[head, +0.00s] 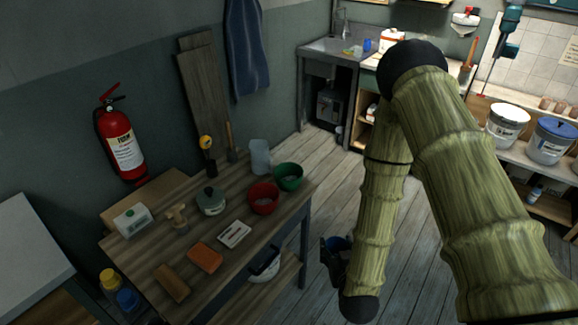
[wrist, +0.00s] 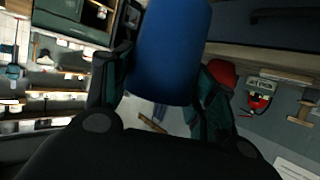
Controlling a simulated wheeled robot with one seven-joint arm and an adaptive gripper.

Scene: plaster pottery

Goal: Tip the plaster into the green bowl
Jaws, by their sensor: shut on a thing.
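The green bowl (head: 288,177) stands upright at the right back corner of the wooden table in the head view. My gripper (head: 336,256) is off the table's right side, over the floor, apart from the bowl. It is shut on a blue cup (head: 340,243), mostly hidden by my gripper and arm there. In the wrist view the blue cup (wrist: 170,50) fills the space between the fingers of my gripper (wrist: 160,92). The inside of the cup does not show, so I cannot tell whether plaster is in it.
A red bowl (head: 263,199) stands just left of the green bowl, and a clear pitcher (head: 260,156) stands behind. Open floor lies right of the table.

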